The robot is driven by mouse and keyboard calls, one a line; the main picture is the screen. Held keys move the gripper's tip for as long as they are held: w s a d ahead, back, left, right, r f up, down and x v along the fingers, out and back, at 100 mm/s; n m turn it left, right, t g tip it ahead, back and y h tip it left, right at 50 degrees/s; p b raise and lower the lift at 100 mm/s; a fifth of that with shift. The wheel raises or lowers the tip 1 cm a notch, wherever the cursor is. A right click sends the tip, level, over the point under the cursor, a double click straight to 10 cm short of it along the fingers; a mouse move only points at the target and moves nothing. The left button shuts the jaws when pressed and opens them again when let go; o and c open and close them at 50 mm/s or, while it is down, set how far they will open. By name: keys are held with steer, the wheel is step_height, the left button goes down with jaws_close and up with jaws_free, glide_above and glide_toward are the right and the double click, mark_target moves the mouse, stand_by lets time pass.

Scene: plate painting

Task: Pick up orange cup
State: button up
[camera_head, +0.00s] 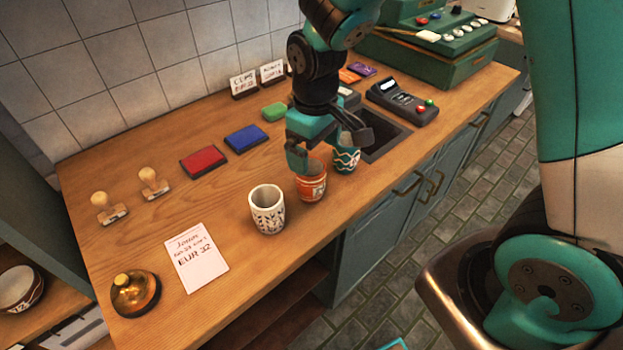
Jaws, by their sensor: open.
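The orange cup (311,186) stands upright near the front edge of the wooden counter, with a pale pattern on its side. It is between a white patterned cup (268,212) on its left and a teal-and-white cup (346,158) on its right. My gripper (328,148) is open and points down, just above and behind the orange cup. One finger overlaps the orange cup's rim in the picture, and the other is above the teal cup. I cannot tell whether a finger touches the orange cup. Its back rim is partly hidden.
Red (203,160) and blue (247,137) ink pads, wooden stamps (152,182), a price card (196,256) and a bell (134,293) are on the counter's left part. A card terminal (402,101) and green cash register (432,50) stand right. The counter edge is close to the cups.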

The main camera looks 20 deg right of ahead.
mark_target(311, 182)
step_height(311, 182, down, 3)
steer(key=shift+r, duration=0.1)
steer(key=shift+w+a+f+p, duration=0.1)
steer(key=shift+f+p, duration=0.15)
steer(key=shift+f, duration=0.6)
steer(key=shift+w+a+f+p, duration=0.15)
steer(key=shift+f+p, duration=0.15)
steer(key=shift+f, duration=0.6)
steer(key=shift+w+a+f+p, duration=0.1)
steer(key=shift+f+p, duration=0.15)
steer(key=shift+f, duration=0.6)
steer(key=c, duration=1.1)
